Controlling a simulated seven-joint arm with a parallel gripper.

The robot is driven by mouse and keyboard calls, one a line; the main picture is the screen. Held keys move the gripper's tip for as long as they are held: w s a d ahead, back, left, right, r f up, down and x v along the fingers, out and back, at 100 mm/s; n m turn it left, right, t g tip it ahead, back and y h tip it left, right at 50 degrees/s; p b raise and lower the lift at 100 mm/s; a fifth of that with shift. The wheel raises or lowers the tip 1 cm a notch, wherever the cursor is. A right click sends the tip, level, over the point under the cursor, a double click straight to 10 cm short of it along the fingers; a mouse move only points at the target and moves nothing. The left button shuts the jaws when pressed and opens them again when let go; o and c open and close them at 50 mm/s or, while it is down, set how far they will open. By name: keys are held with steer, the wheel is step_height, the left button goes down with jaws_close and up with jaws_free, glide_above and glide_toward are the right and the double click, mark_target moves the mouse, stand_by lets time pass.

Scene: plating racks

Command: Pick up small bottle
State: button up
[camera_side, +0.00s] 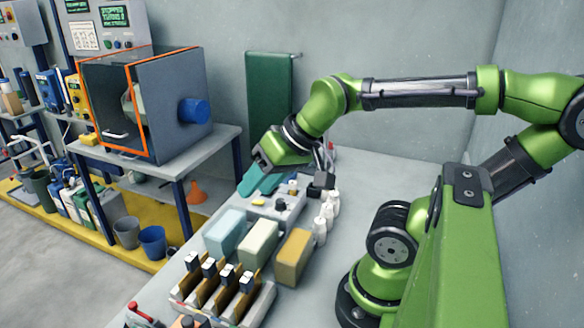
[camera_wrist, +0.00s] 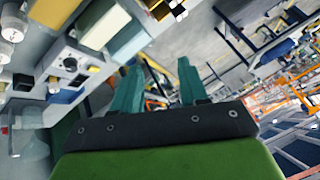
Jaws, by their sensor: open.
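Several small white bottles (camera_side: 320,230) stand close together on the bench, right of the coloured blocks in the side view. White bottles also show at the upper left edge of the wrist view (camera_wrist: 13,30), partly cut off. My gripper (camera_side: 254,190) hangs above the far part of the bench, left of the bottles and apart from them. In the wrist view its two teal fingers (camera_wrist: 159,65) are spread with nothing between them. Which bottle is the small one, I cannot tell.
Blue, cream and tan blocks (camera_side: 258,243) stand in a row on the bench. A rack with dark-topped pieces (camera_side: 222,290) is in front. A grey unit (camera_side: 276,205) with a dark knob lies beneath my gripper. An orange-edged cabinet (camera_side: 170,95) stands left.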

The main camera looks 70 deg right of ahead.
steer(key=d+f+m+g+h, duration=0.1)
steer(key=d+f+g+h, duration=0.1)
steer(key=d, duration=0.5)
steer(key=n+g, duration=0.5)
steer(key=n, duration=0.4)
glide_above(320, 221)
step_height(320, 221, down, 4)
step_height(320, 221, down, 16)
steer(key=shift+r, duration=0.25)
steer(key=shift+c, duration=0.3)
steer(key=c, duration=0.6)
